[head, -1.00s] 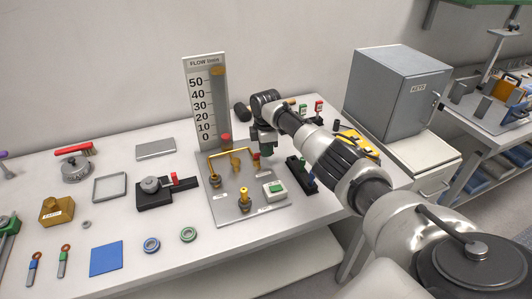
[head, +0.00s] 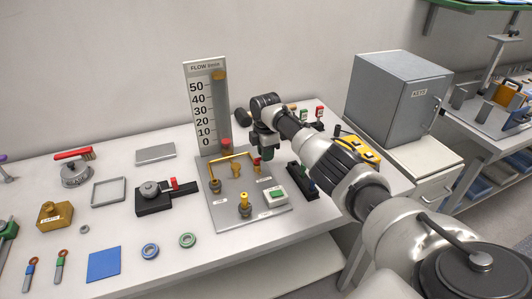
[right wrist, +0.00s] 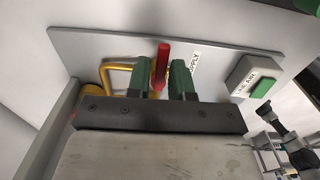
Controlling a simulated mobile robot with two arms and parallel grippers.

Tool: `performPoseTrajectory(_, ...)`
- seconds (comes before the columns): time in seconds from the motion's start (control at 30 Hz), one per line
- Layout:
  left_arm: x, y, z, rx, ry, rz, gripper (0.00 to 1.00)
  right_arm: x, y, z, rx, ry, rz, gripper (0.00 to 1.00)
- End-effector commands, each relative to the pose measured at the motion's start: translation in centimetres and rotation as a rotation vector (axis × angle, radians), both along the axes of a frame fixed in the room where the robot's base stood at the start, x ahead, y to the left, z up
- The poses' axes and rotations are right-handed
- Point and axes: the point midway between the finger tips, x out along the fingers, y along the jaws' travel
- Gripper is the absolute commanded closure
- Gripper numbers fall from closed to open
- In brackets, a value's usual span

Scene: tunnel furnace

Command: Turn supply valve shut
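The supply valve has a red lever handle (right wrist: 162,62) on brass pipework, beside a label reading SUPPLY (right wrist: 194,66) in the right wrist view. In the head view the red handle (head: 257,162) shows at the right end of the yellow pipe on the grey valve panel (head: 228,217). My right gripper (right wrist: 161,70) is open, with its green fingers on either side of the red handle. A gap shows on the handle's left; I cannot tell whether the right finger touches it. In the head view the right gripper (head: 266,152) hangs over the panel's back right. My left gripper is not in view.
A flow gauge board (head: 201,105) stands behind the panel. A white block with a green button (head: 276,194) and a brass valve (head: 245,205) sit on the panel. A black rack (head: 302,180) stands to its right, a grey key cabinet (head: 396,98) farther right.

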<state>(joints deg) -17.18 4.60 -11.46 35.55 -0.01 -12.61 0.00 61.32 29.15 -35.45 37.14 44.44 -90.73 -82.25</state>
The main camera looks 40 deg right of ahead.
Motion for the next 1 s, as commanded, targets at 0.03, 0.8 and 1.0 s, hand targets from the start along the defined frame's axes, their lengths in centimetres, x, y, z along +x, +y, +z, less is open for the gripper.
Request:
performPoseTrajectory(0.03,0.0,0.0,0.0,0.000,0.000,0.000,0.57,0.0,0.0,0.0,0.000,0.000,0.000,0.71)
performPoseTrajectory(0.8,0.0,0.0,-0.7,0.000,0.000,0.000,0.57,0.1,0.0,6.8,-0.001,-0.003,-0.001,0.62)
performPoseTrajectory(1.0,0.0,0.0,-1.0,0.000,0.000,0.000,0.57,0.0,0.0,9.8,0.000,-0.001,-0.001,0.62)
